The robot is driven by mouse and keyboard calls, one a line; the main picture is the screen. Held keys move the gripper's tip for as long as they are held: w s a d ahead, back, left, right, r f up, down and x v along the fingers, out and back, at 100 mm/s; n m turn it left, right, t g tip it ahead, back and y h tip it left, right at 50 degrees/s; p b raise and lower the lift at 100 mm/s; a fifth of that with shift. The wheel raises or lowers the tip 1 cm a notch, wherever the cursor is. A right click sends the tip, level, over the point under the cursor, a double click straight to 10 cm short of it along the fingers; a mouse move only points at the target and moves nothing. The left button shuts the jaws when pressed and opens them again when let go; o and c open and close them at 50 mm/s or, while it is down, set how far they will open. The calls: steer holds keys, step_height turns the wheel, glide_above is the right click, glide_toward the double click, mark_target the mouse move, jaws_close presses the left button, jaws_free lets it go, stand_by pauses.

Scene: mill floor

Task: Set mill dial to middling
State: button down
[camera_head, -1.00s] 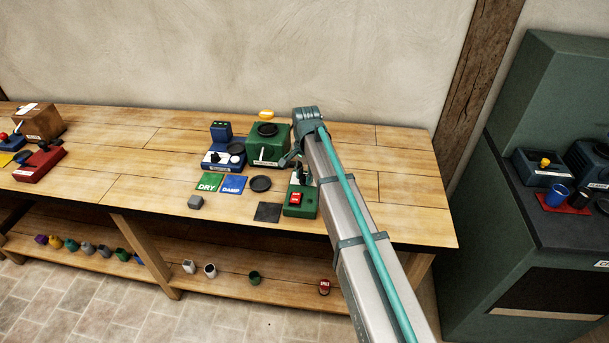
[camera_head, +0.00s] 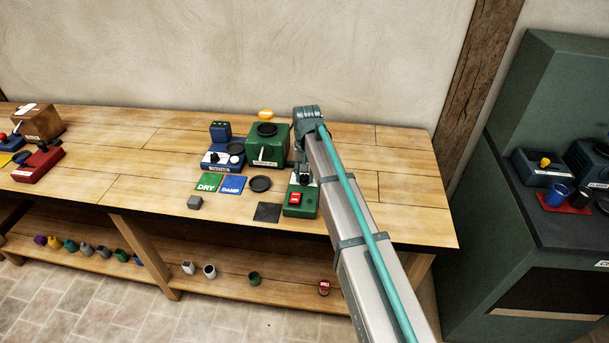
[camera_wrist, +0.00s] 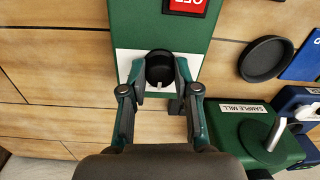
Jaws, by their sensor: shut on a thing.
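A green control box (camera_head: 294,211) stands near the bench's front edge at the right, with a red switch (camera_head: 295,197) on it. In the wrist view the green box (camera_wrist: 187,42) carries a black round dial (camera_wrist: 159,66) on a white plate (camera_wrist: 128,64). A white pointer mark on the dial faces the bottom of the picture. My gripper (camera_wrist: 160,70) is shut on the dial, one finger on each side. No scale wording is readable around the dial. In the head view my gripper (camera_head: 302,175) is at the back part of the box.
The green sample mill (camera_head: 267,146) stands just behind the box. A black dish (camera_head: 260,184), a blue DAMP card (camera_head: 232,185), a green DRY card (camera_head: 208,182) and a dark square mat (camera_head: 268,212) lie to the left. Bare bench lies right of my arm.

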mark_target(306, 176)
stand_by(0.5)
steer(key=c, duration=0.8)
jaws_free()
steer(key=shift+c, duration=0.2)
step_height(306, 176, up, 12)
steer(key=shift+d, duration=0.2)
